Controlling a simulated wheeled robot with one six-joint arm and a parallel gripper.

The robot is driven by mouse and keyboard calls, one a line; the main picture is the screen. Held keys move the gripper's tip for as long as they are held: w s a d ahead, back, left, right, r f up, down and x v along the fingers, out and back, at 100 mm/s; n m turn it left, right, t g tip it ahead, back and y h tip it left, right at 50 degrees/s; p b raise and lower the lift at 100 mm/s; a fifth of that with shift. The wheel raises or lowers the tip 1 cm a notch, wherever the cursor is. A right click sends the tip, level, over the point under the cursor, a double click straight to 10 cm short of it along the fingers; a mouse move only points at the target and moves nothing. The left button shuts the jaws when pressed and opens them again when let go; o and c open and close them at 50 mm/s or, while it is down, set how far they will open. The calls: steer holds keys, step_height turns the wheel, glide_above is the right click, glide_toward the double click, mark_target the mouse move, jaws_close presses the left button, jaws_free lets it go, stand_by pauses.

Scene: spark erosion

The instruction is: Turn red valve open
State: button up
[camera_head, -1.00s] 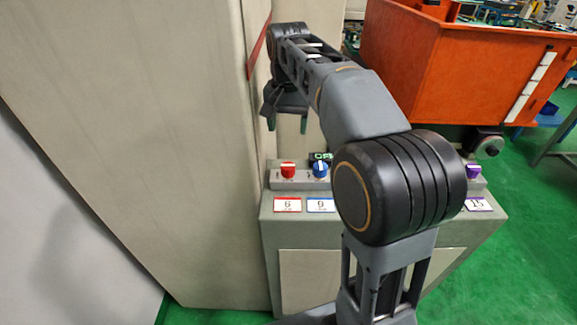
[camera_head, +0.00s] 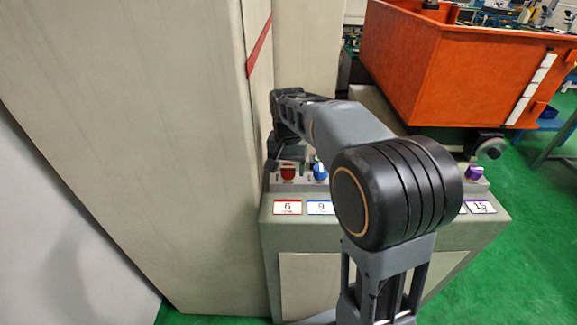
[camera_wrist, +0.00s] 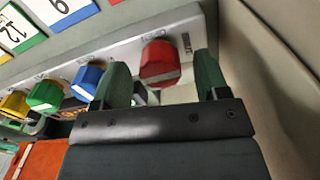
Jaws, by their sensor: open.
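The red valve (camera_head: 287,173) is a small knob at the left end of a grey control box, above a label reading 6. In the wrist view the red valve (camera_wrist: 160,63) is a faceted knob with a pale bar across its face. My gripper (camera_wrist: 160,75) is open, with one dark green finger on each side of the red valve and a visible gap to each. In the head view my gripper (camera_head: 287,160) is low over the valve and partly hidden by my arm. I cannot tell whether the fingers touch the panel.
A blue knob (camera_wrist: 87,82) sits beside the red one, close to a finger, with green (camera_wrist: 45,95) and yellow (camera_wrist: 14,103) knobs beyond. A tall beige cabinet wall (camera_head: 180,150) stands close on the left. An orange bin (camera_head: 450,75) is behind right.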

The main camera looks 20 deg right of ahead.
steer(key=shift+c, duration=0.3)
steer(key=c, duration=0.9)
steer(key=n+p, duration=0.1)
steer(key=n, duration=0.3)
steer(key=shift+n+p, duration=0.35)
steer(key=shift+n, duration=0.05)
steer(key=n+p, duration=0.1)
steer(key=n, duration=0.3)
steer(key=shift+n, duration=0.3)
steer(key=n+p, duration=0.1)
steer(key=n, duration=0.3)
steer(key=shift+d, duration=0.1)
steer(key=shift+n+p, duration=0.3)
steer(key=shift+n, duration=1.9)
